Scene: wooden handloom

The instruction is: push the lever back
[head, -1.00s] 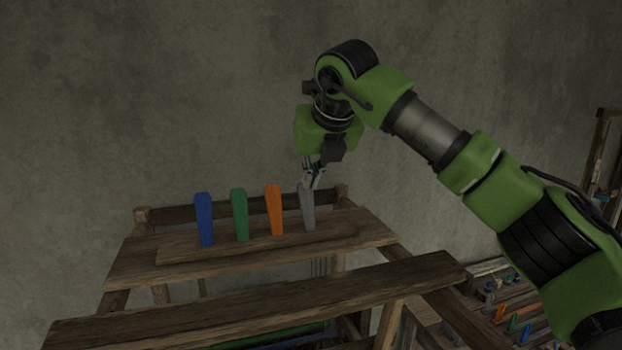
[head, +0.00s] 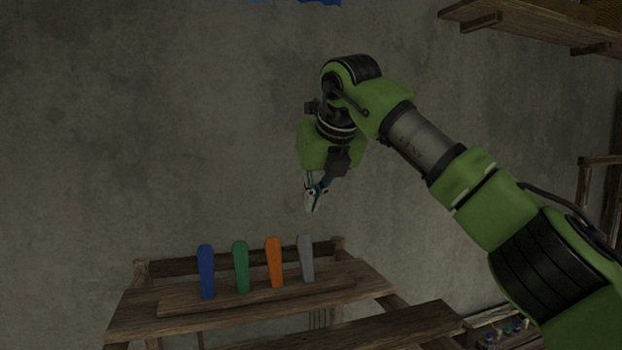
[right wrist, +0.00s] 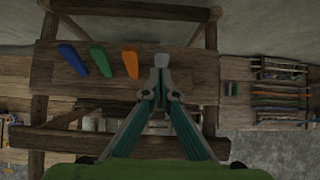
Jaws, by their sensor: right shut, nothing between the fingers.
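Several levers stand in a row on the loom's wooden board: a blue lever (head: 206,272), a green lever (head: 241,267), an orange lever (head: 274,262) and a grey lever (head: 306,259). My right gripper (head: 310,207) is shut and empty, pointing down, with its tips a little above the grey lever's top in the head view. In the right wrist view, the blue (right wrist: 73,59), green (right wrist: 101,61) and orange (right wrist: 131,64) levers lie left of the shut fingertips (right wrist: 161,72). My left gripper is out of view.
The wooden loom frame (head: 365,285) carries the levers, with a cross beam (head: 400,325) in front. A wall shelf (head: 530,25) is at the upper right. A rack with coloured items (right wrist: 280,95) stands to the right in the wrist view.

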